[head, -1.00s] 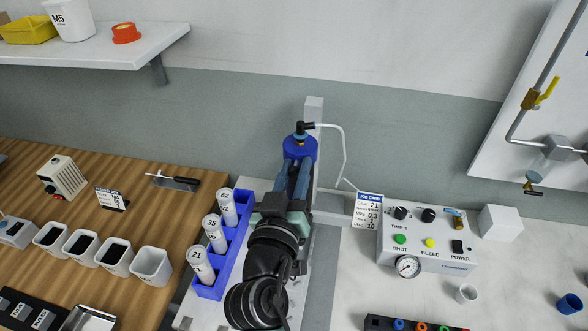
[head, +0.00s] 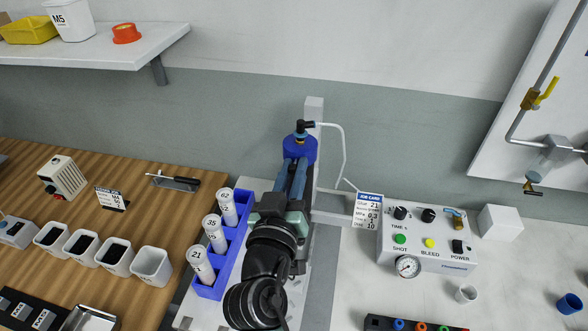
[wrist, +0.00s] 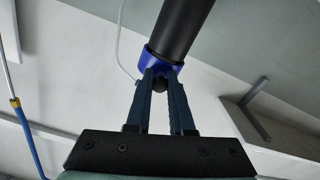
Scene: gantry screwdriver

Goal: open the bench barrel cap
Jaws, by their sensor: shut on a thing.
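The bench barrel cap (head: 299,149) is blue, with a black elbow fitting and a thin white hose at its top in the head view. In the wrist view the cap (wrist: 155,61) sits at the end of a dark barrel (wrist: 181,28). My gripper (wrist: 161,75) has its two blue fingers shut on the cap, one to each side, with a dark fitting between them. In the head view my gripper (head: 297,162) reaches up to the cap from the front. My arm and fingers hide most of the barrel there.
A blue rack (head: 240,258) with several labelled white tubes stands left of my arm. A control box (head: 425,240) with a gauge and a job card (head: 367,211) stand to the right. A grey post (head: 313,115) rises behind the cap. A shelf (head: 130,55) is at the upper left.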

